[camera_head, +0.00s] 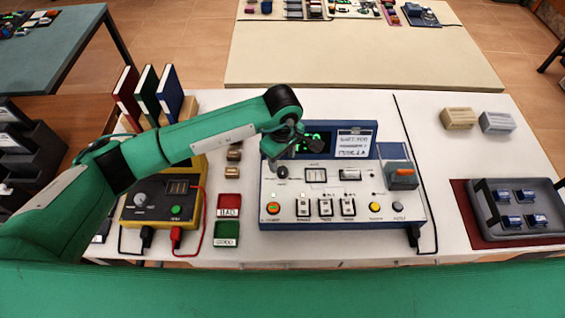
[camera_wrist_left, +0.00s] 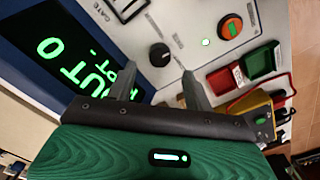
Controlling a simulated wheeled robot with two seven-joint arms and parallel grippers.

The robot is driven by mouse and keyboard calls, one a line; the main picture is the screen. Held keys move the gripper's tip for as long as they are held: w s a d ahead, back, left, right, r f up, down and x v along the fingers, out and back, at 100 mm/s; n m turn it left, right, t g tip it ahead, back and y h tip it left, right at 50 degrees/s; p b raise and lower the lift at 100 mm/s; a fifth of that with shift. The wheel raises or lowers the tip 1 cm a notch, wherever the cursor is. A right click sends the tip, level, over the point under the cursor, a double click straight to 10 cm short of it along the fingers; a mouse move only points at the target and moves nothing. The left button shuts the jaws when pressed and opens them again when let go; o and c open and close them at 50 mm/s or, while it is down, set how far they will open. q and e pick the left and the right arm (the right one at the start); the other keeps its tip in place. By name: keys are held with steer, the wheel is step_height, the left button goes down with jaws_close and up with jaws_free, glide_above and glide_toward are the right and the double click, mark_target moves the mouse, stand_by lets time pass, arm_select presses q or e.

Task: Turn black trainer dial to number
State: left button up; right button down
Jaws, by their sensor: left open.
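The trainer (camera_head: 330,205) is a white panel with a blue frame in the middle of the table. Its black dial (camera_head: 282,171) is on the upper left of the panel and also shows in the left wrist view (camera_wrist_left: 160,54). My left gripper (camera_head: 292,147) is above the panel, close to the dial. In the wrist view, my left gripper (camera_wrist_left: 157,68) is open, and the dial shows between and just beyond its fingertips, apart from them. The green-lit display (camera_wrist_left: 70,58) is partly hidden behind the gripper. The dial's number marks are too small to read. My right gripper is not in view.
A yellow meter box (camera_head: 160,203) with cables stands left of the trainer, beside a red bin (camera_head: 229,204) and a green bin (camera_head: 226,233). Upright books (camera_head: 145,95) stand behind my left arm. A grey tray (camera_head: 520,212) lies at right.

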mark_target(283, 170)
arm_select(q)
step_height(283, 170, down, 5)
steer(key=shift+f+p, duration=0.1)
steer(key=shift+p, duration=0.4)
steer(key=c, duration=1)
